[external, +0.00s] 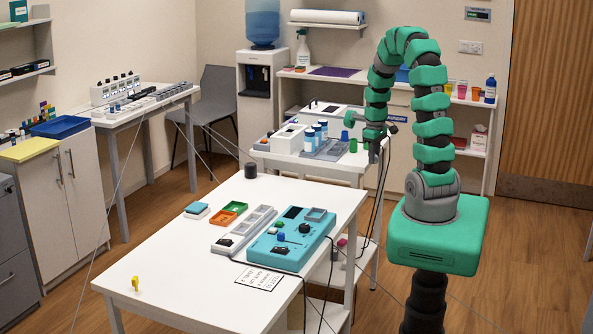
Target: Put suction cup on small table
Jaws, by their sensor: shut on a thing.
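My gripper (376,152) hangs from the end of my bent green arm, at the right end of the small white table (290,160) in the back middle. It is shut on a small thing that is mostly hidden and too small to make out. I cannot tell if this thing touches the table. I cannot pick out a suction cup for sure anywhere in view.
The small table carries a white device (291,137), blue-white bottles (317,134), a grey tray (328,150) and green cups (353,145).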

